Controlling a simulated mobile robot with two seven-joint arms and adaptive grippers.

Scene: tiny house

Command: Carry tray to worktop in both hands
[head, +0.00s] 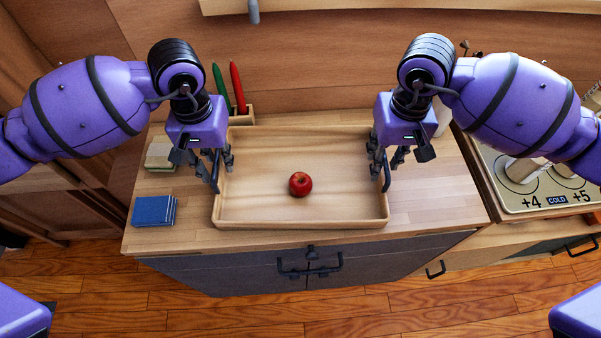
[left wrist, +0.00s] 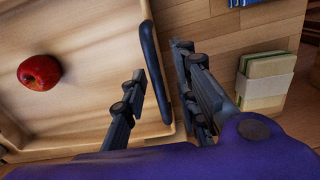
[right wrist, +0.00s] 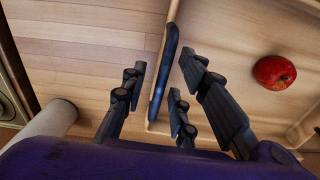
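A shallow wooden tray (head: 262,208) sits on the wooden worktop (head: 412,206). A red apple (head: 300,184) lies in it near the middle, and shows in the left wrist view (left wrist: 39,72) and right wrist view (right wrist: 274,72). The tray has a dark handle on each side: the left handle (left wrist: 154,68) and the right handle (right wrist: 171,70). My left gripper (head: 221,168) is open, its fingers on either side of the left handle. My right gripper (head: 386,165) is open, its fingers on either side of the right handle. A gap shows between fingers and handle on both sides.
Left of the tray lie a blue book stack (head: 153,211) and a banded pad (head: 159,156). A holder (head: 241,116) with a green and a red item stands behind the tray.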

